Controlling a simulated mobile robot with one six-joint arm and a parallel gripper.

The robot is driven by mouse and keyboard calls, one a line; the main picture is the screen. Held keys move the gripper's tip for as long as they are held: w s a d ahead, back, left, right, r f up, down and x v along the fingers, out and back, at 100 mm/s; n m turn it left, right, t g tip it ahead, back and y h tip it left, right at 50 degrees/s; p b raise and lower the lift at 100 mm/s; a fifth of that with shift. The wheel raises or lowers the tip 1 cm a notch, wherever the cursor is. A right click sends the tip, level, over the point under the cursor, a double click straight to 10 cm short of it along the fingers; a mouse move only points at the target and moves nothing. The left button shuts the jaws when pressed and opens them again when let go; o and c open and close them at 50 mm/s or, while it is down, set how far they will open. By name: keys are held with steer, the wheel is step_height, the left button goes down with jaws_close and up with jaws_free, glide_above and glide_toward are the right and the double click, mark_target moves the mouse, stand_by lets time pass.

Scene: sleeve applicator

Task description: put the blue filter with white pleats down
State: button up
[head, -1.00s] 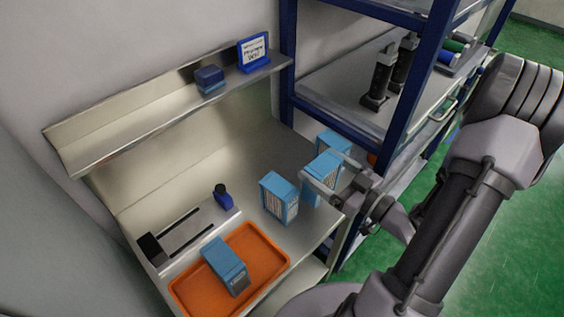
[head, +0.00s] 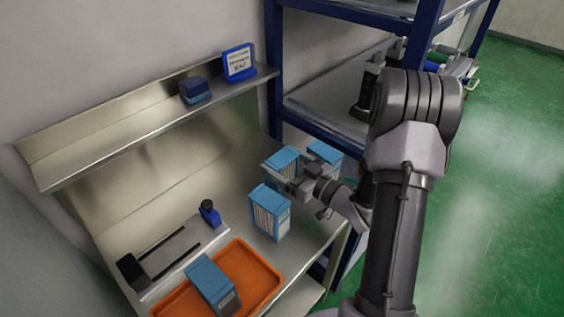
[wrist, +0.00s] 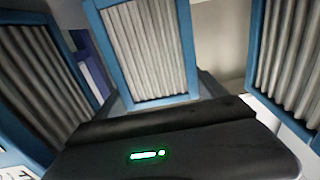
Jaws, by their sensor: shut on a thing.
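My gripper (head: 279,175) is shut on a blue filter with white pleats (head: 285,158), over the back right part of the steel bench (head: 235,190). The held filter looks roughly upright; its pleated face fills the middle of the wrist view (wrist: 148,50). Its lower edge is hidden, so I cannot tell whether it touches the bench. A similar blue filter (head: 270,211) stands in front of it, and another (head: 324,153) stands to its right. Pleated filters also show at the left (wrist: 30,75) and right (wrist: 297,65) of the wrist view.
An orange tray (head: 262,262) at the bench front holds another blue filter (head: 213,283). A grey fixture with a blue knob (head: 209,212) lies left of it. The shelf above carries a blue block (head: 194,90) and a sign (head: 239,62). A blue-framed rack (head: 273,70) stands behind.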

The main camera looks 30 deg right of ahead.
steer(key=o, duration=1.4)
steer(key=shift+f, duration=0.1)
steer(key=shift+c, duration=0.2)
